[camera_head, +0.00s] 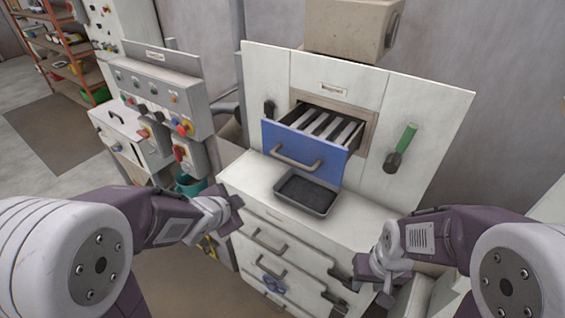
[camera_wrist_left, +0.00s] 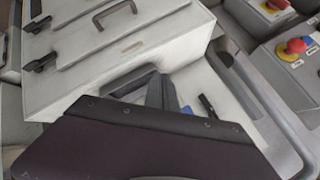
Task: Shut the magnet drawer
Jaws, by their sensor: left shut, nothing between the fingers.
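The magnet drawer (camera_head: 303,150) has a blue front with a grey handle (camera_head: 295,160). It stands pulled out of the white cabinet's upper panel, under a small label, and pale bars show inside it. My left gripper (camera_head: 236,200) is shut and empty, left of the cabinet and lower in the picture than the drawer. Its dark fingers (camera_wrist_left: 162,92) also show in the left wrist view, in front of a white box-like surface. My right gripper (camera_head: 371,283) hangs in front of the cabinet's lower right side, apart from the drawer; its jaw opening is unclear.
A black tray (camera_head: 305,194) lies on the cabinet's ledge below the drawer. A green-handled lever (camera_head: 401,147) is on the panel right of the drawer. Lower drawers with handles (camera_head: 270,242) face me. A control box (camera_head: 160,95) with buttons stands at left.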

